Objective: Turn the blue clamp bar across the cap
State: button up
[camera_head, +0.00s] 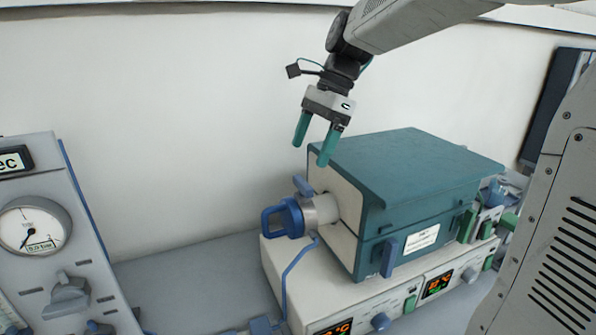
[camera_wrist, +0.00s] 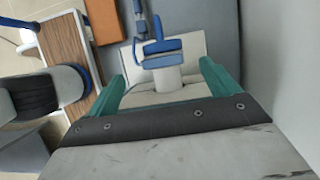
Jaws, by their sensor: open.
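A blue cap (camera_head: 287,219) with a loop handle sits on the end of a pale round neck (camera_head: 322,207) that sticks out from the left side of the teal furnace (camera_head: 415,200). A short blue bar (camera_head: 303,186) stands tilted at the top of the cap and neck; I take it for the clamp bar. My gripper (camera_head: 311,153) is open and empty, above the neck and apart from it, fingers pointing down. In the wrist view my gripper (camera_wrist: 163,72) has the neck and the blue cap (camera_wrist: 156,46) showing between and beyond its fingers. Bar and cap are hard to separate there.
A blue hose (camera_head: 291,270) runs down from the cap. The furnace stands on a pale control unit (camera_head: 352,300) with displays and knobs. A grey gauge panel (camera_head: 62,240) stands at the left. The wall is behind; the space left of the cap is free.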

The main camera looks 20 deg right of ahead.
aim_at(303, 181)
jog(key=shift+d+f+x, duration=0.1)
jog(key=shift+d+x, duration=0.15)
jog(key=shift+x, duration=0.9)
jog(key=shift+d+f+x, duration=0.1)
jog(key=shift+d+x, duration=0.1)
jog(key=shift+x, duration=0.95)
jog(key=shift+d+f+x, duration=0.1)
jog(key=shift+d+x, duration=0.15)
jog(key=shift+x, duration=0.95)
